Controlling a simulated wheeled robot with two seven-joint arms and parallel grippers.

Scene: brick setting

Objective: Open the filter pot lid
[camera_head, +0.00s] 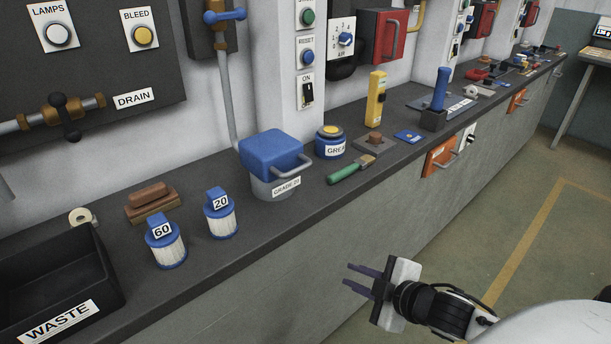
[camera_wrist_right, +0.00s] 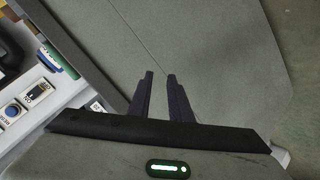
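The filter pot (camera_head: 276,183) stands on the dark counter, a grey body with a label reading GRADE 20. Its blue lid (camera_head: 270,147) sits on top and looks closed, with a grey bar handle (camera_head: 293,171) at its front right. My right gripper (camera_head: 352,276) is in front of the counter, lower right of the pot and well apart from it. Its two dark fingers are parted with nothing between them. They also show in the right wrist view (camera_wrist_right: 160,76), pointing along the grey counter front. My left gripper is not in view.
Blue-capped filters marked 60 (camera_head: 167,250) and 20 (camera_head: 221,219) stand left of the pot, beyond them a black WASTE bin (camera_head: 105,290). A green-handled brush (camera_head: 345,173) and a blue grease tin (camera_head: 329,139) are close on its right. Floor space before the counter is clear.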

